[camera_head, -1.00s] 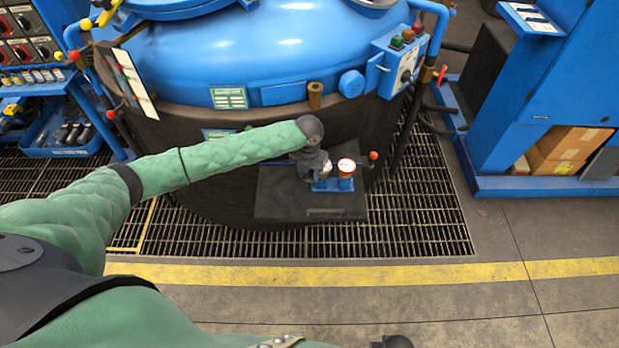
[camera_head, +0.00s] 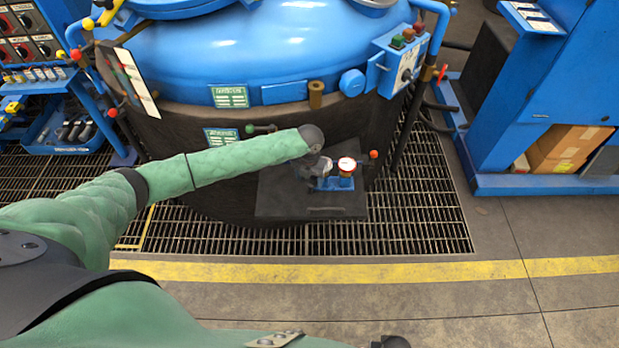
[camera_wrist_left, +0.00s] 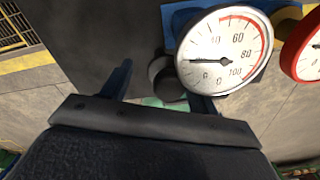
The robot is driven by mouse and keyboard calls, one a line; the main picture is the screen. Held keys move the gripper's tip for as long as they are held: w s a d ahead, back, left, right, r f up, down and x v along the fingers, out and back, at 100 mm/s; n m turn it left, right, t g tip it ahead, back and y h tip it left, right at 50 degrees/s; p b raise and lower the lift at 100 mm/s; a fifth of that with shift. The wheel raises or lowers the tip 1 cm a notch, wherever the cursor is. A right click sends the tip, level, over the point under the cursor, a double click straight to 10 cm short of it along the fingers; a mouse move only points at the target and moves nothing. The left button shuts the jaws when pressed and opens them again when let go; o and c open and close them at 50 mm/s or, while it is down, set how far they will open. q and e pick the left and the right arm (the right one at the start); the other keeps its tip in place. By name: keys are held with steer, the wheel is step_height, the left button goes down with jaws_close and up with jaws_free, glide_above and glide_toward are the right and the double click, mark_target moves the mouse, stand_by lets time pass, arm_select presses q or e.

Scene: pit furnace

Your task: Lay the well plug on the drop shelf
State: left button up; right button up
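The drop shelf appears to be the flat dark plate (camera_head: 270,205) low on the furnace front. It also shows as a dark surface in the left wrist view (camera_wrist_left: 105,35). My left gripper (camera_head: 322,168) is over the shelf, beside the gauges; its fingers are small and partly hidden by the wrist in the head view. In the left wrist view my left gripper (camera_wrist_left: 158,85) has its fingers apart. A dark round stub (camera_wrist_left: 166,77) shows between them, nearer the right finger, with a clear gap to the left finger. I cannot tell whether this stub is the well plug.
A white-faced gauge (camera_wrist_left: 222,52) and a red-rimmed gauge (camera_head: 346,165) stand close by the left gripper. A brass stub (camera_head: 316,95) and a green-ended handle (camera_head: 262,129) are on the furnace (camera_head: 220,60). Floor grating (camera_head: 410,215) and clear floor lie in front.

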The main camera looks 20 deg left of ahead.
arm_select(q)
steer(key=shift+r, duration=0.1)
